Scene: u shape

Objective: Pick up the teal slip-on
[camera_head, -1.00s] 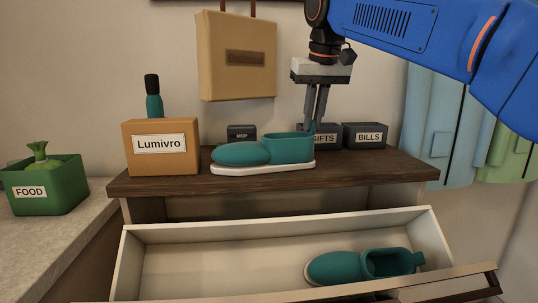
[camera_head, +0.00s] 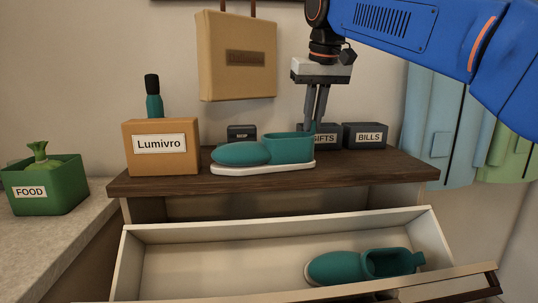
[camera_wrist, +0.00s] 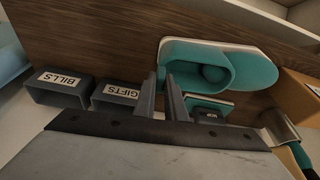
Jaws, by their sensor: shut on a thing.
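A teal slip-on (camera_head: 240,154) with a white sole sits upright on the dark wooden top of the drawer unit, toe to the left. My gripper (camera_head: 314,129) points down at its heel end, at the right, and is shut on the heel. In the wrist view the gripper fingers (camera_wrist: 166,98) meet the rim of the slip-on (camera_wrist: 196,70) at its opening. A second teal slip-on (camera_head: 362,266) lies in the open drawer below, at the right, away from the gripper.
Behind the shoe stand small dark boxes, among them GIFTS (camera_head: 325,137) and BILLS (camera_head: 365,136). An orange Lumivro box (camera_head: 161,160) stands left of the shoe, with a teal bottle (camera_head: 154,101) behind it. The open drawer (camera_head: 200,236) juts out in front. A green FOOD bin (camera_head: 62,189) stands far left.

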